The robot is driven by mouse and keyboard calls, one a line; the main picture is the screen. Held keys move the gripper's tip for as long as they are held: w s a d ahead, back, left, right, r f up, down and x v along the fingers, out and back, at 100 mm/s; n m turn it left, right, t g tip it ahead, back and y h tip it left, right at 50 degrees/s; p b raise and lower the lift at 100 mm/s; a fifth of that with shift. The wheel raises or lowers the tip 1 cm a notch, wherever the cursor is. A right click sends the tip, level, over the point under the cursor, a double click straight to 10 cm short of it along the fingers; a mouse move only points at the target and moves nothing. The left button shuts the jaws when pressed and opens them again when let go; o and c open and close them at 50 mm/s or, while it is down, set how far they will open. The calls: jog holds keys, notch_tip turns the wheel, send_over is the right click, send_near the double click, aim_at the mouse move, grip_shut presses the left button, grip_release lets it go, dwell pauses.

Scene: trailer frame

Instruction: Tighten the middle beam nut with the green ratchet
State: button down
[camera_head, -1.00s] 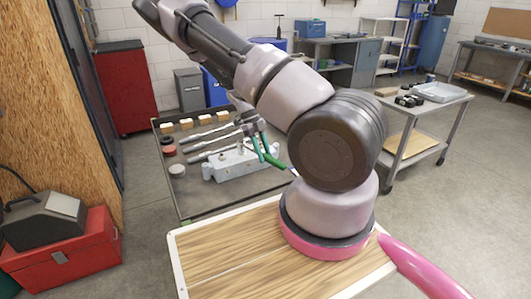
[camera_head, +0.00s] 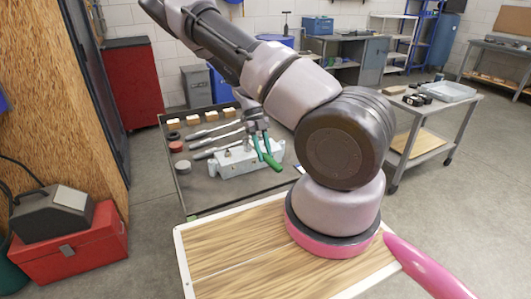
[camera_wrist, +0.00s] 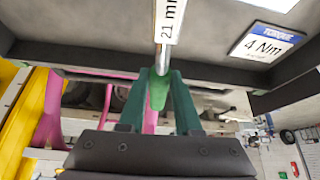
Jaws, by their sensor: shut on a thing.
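My gripper (camera_head: 258,137) hangs over the light grey beam block (camera_head: 240,164) on the dark-topped bench. It is shut on the green ratchet (camera_head: 270,159), whose handle slants down to the right in the head view. In the wrist view my gripper (camera_wrist: 158,100) has its green fingers on both sides of the green ratchet handle (camera_wrist: 158,88). A metal shaft runs up from the handle to a white "21 mm" label. Small upright studs show on the beam block. The middle nut and the ratchet head's seating on it cannot be made out.
Wrenches (camera_head: 218,136), wooden blocks (camera_head: 197,117) and round red and dark pieces (camera_head: 176,146) lie at the bench's left and back. A "TORQUE 4 Nm" sign (camera_wrist: 267,42) shows in the wrist view. A grey cart (camera_head: 425,140) stands to the right.

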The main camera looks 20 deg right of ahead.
jog(key=shift+s+a+m+y, duration=0.1)
jog(key=shift+a+m+y, duration=0.3)
jog(key=shift+a+m, duration=0.35)
jog(key=w+d+n+t+h, duration=0.3)
jog(key=w+d+n+h, duration=0.2)
jog(key=d+n, duration=0.6)
jog(key=shift+w+d+n, duration=0.15)
jog(key=shift+w+n, duration=0.7)
jog(key=shift+w, duration=0.1)
jog(key=shift+s+a+m+g, duration=0.3)
jog(key=shift+s+a+m, duration=0.25)
jog(key=shift+s+m, duration=0.35)
